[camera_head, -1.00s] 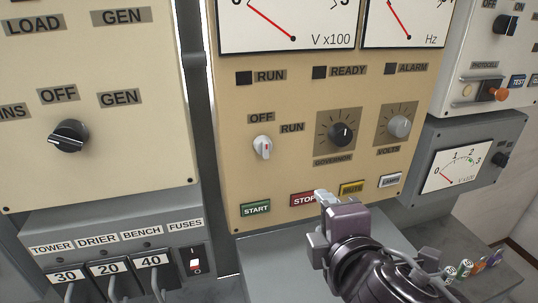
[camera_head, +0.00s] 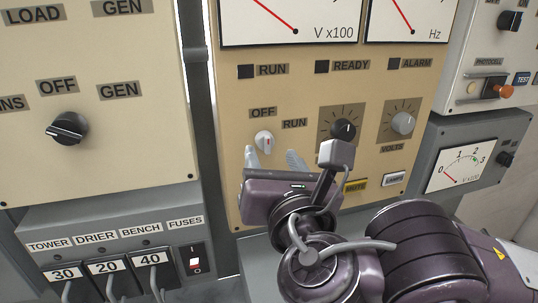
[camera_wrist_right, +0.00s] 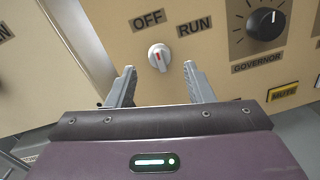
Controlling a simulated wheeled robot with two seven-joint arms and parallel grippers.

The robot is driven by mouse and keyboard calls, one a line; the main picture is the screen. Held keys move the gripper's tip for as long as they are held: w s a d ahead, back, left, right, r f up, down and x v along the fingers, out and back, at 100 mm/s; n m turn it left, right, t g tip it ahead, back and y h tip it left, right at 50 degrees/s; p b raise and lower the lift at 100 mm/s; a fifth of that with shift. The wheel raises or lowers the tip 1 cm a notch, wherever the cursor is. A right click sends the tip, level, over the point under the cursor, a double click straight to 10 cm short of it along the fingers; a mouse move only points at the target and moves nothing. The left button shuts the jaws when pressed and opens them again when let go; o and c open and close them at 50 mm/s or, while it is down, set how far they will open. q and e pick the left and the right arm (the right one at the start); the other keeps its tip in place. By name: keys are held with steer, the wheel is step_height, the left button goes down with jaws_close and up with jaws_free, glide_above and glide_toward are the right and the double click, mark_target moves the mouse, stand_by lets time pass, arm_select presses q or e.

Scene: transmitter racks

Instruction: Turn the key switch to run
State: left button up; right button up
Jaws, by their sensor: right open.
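The key switch (camera_head: 264,141) is a small white knob with a red mark, on the beige panel between the OFF label (camera_head: 263,112) and the RUN label (camera_head: 294,124). Its red mark points up, toward OFF. My right gripper (camera_head: 272,158) is open just below the switch. In the right wrist view the switch (camera_wrist_right: 158,57) sits ahead of and between the two fingertips of the right gripper (camera_wrist_right: 160,75), and no finger touches it there. My left gripper does not show.
The governor knob (camera_head: 343,130) and volts knob (camera_head: 403,123) are to the right of the switch. The MUTE button (camera_head: 355,186) is close to my right wrist, which hides the START and STOP buttons. Meters are above, fuses (camera_head: 110,268) at lower left.

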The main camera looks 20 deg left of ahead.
mark_target(268, 147)
steer(key=shift+x, duration=1.7)
